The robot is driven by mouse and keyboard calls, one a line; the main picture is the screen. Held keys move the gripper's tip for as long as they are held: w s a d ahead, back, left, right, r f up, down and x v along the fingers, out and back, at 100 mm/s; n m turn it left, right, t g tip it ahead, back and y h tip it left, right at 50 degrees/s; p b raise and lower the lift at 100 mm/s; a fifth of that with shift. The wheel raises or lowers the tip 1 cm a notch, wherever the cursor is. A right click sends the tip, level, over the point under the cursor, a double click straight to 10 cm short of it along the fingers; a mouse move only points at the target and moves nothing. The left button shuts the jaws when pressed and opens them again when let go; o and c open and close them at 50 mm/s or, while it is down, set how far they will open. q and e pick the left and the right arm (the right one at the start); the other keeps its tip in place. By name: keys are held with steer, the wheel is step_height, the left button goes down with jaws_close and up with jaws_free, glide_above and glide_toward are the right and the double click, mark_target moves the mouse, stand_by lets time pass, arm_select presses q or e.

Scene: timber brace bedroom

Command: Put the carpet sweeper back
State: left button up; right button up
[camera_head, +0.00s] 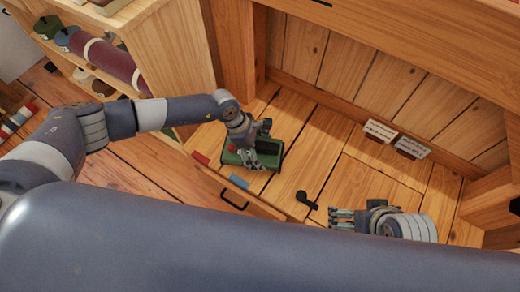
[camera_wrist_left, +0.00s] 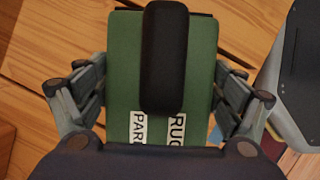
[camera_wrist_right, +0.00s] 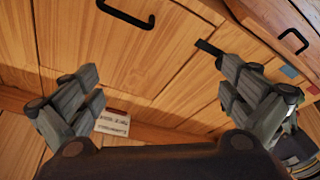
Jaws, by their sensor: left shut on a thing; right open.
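The carpet sweeper (camera_head: 271,150) is a green box with a black grip, on or just over the wooden surface left of centre; I cannot tell if it touches. In the left wrist view its green top (camera_wrist_left: 122,65) shows with the black grip along it and white lettered labels at the near edge. My left gripper (camera_head: 254,158) is shut on the sweeper; in that view its fingers (camera_wrist_left: 160,95) lie on both sides of the body. My right gripper (camera_head: 334,218) is open and empty over the wooden surface, and its spread fingers show in the right wrist view (camera_wrist_right: 158,85).
Two white lettered cards (camera_head: 380,131) (camera_head: 411,148) stand at the back. A black latch-like piece (camera_head: 306,199) lies near the front edge. Red (camera_head: 201,158) and blue (camera_head: 238,181) tabs and a black drawer handle (camera_head: 234,202) line the front. A shelf with a rolled maroon rug (camera_head: 108,59) stands left.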

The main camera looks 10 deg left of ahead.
arm_select(q)
steer(key=shift+f, duration=0.1)
arm_select(e)
steer(key=shift+w+a, duration=0.1)
steer(key=shift+w, duration=0.3)
arm_select(q)
steer(key=o, duration=0.8)
arm_select(e)
steer(key=shift+w+r+t, duration=0.2)
steer(key=shift+t, duration=0.1)
